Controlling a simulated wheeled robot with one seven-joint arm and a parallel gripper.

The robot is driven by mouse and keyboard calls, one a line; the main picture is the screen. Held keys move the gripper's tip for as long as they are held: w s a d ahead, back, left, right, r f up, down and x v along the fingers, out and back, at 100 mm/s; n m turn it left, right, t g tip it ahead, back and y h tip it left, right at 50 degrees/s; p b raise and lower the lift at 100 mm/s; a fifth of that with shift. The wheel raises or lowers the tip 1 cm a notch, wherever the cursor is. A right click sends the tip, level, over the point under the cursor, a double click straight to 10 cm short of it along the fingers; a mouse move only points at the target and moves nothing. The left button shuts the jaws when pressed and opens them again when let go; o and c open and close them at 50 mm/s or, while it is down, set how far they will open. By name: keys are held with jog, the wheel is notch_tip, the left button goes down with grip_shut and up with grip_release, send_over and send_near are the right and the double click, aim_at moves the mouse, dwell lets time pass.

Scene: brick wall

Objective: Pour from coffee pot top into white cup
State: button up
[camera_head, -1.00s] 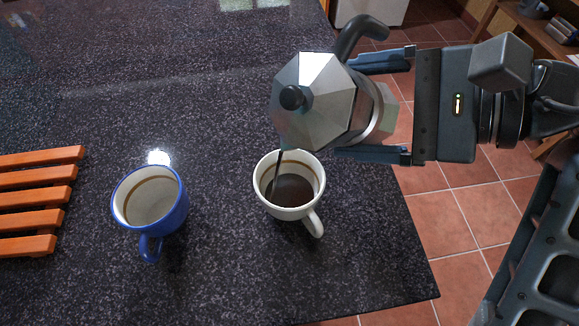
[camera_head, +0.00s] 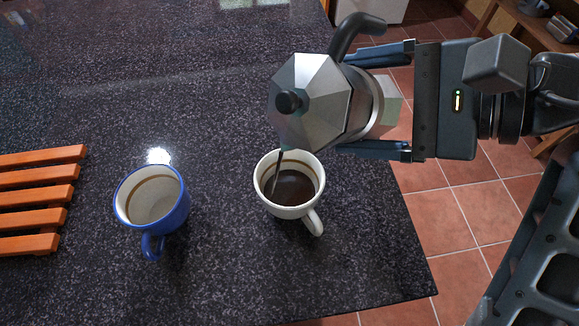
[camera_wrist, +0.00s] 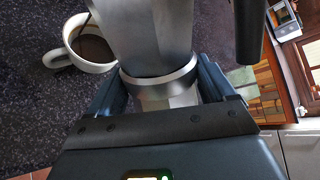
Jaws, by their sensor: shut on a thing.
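The silver coffee pot (camera_head: 312,95) is tilted to the left, its spout over the white cup (camera_head: 311,198). A thin dark stream falls from the spout into the cup. The white cup stands upright on the counter, with dark coffee inside and its handle to the lower right. It also shows in the wrist view (camera_wrist: 107,67) at the upper left. My gripper (camera_head: 378,103) is shut on the coffee pot, one finger on either side of its body. In the wrist view the pot (camera_wrist: 155,35) sits between the fingers.
A blue cup (camera_head: 176,217) with a white inside stands upright to the left of the white cup. An orange slatted wooden rack (camera_head: 40,195) lies at the left edge. The dark speckled counter (camera_head: 190,90) is clear behind the cups; its right edge drops to the tiled floor.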

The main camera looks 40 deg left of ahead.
aim_at(391, 122)
notch_tip(391, 122, down, 2)
jog(key=shift+f+m+g+b, duration=0.2)
jog(key=shift+m+g+b, duration=0.4)
jog(key=shift+b, duration=0.45)
jog(key=shift+w+r+m+g+y, duration=0.1)
jog(key=shift+w+m+g+y, duration=0.35)
jog(key=shift+m+g, duration=0.2)
jog(key=shift+w+f+m+g+y+b, duration=0.1)
jog(key=shift+f+m+g+y+b, duration=0.1)
jog(key=shift+f+b, duration=0.25)
jog(key=shift+w+f+m+g+y+b, duration=0.1)
jog(key=shift+f+m+y+b, duration=0.1)
jog(key=shift+b, duration=0.3)
jog(key=shift+w+d+f+m+g+y+b, duration=0.1)
jog(key=shift+w+f+m+g+y+b, duration=0.2)
jog(key=shift+w+m+g+b, duration=0.35)
jog(key=shift+w+f+m+g+y+b, duration=0.1)
jog(key=shift+f+m+g+y+b, duration=0.1)
jog(key=shift+m+y+b, duration=0.3)
jog(key=shift+w+f+m+g+y+b, duration=0.1)
jog(key=shift+m+g+y+b, duration=0.1)
jog(key=shift+m, duration=0.5)
